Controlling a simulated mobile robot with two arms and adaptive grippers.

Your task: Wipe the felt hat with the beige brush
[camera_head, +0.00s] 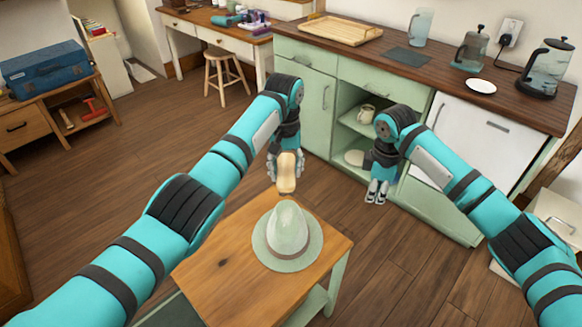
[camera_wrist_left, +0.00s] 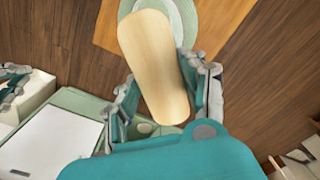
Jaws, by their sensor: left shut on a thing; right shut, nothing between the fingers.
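The pale green felt hat (camera_head: 287,234) sits crown up on the small wooden table (camera_head: 215,262). My left gripper (camera_head: 286,170) is shut on the beige brush (camera_head: 287,176) and holds it above the far edge of the table, just beyond the hat. In the left wrist view the brush (camera_wrist_left: 155,65) lies between the fingers of my left gripper (camera_wrist_left: 165,95) and covers much of the hat (camera_wrist_left: 187,18) behind it. My right gripper (camera_head: 377,192) is shut and empty, to the right of the table over the floor.
A green cabinet (camera_head: 307,85) with a dark wooden worktop stands behind, with a tray (camera_head: 340,30), a white plate (camera_head: 481,86) and glass vessels on it. A stool (camera_head: 226,75) and a desk stand at the back. A blue case (camera_head: 45,66) is at the left. Floor is clear left of the table.

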